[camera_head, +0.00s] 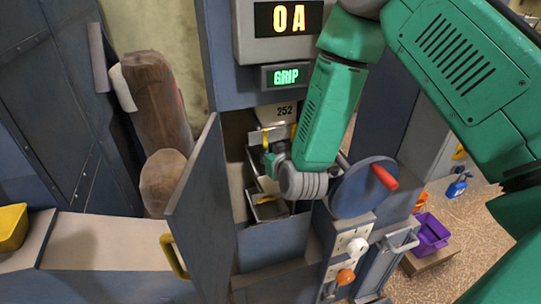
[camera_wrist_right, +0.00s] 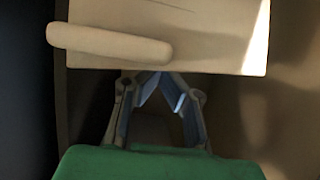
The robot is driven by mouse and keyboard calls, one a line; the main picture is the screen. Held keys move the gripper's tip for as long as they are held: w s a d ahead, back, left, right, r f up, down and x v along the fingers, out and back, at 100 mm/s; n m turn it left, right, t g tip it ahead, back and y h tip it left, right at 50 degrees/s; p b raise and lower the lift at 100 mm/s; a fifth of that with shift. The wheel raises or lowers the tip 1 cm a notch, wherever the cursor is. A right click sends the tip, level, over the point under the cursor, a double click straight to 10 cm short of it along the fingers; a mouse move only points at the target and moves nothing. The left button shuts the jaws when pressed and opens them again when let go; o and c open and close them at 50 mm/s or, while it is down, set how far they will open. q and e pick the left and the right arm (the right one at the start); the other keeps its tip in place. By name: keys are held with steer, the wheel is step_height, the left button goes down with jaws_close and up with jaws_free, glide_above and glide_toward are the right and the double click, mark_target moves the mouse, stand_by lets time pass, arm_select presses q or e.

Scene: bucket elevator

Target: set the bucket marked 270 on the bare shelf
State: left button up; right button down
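My right arm reaches into the open cabinet bay. My right gripper (camera_head: 270,162) is at metal buckets there, mostly hidden by its own wrist. In the right wrist view, its blue-padded fingers (camera_wrist_right: 162,88) slope towards each other below a pale panel with a rounded bar (camera_wrist_right: 110,42). Their tips are partly covered, so I cannot tell if they hold anything. A pale bucket marked 252 (camera_head: 284,112) sits at the top of the bay. A lower bucket (camera_head: 267,207) with a yellow strip shows beneath; its number is unreadable. I see no 270 mark and cannot make out a bare shelf. My left gripper is out of view.
A blue-grey door (camera_head: 203,215) with a yellow handle stands open left of the bay. A blue handwheel (camera_head: 358,190) with a red knob is close right of my wrist. Displays above read 0A and GRIP (camera_head: 287,77). A purple bin (camera_head: 430,234) stands at right.

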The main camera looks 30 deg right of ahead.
steer(key=shift+w, duration=0.2)
steer(key=c, duration=1.8)
jaws_free()
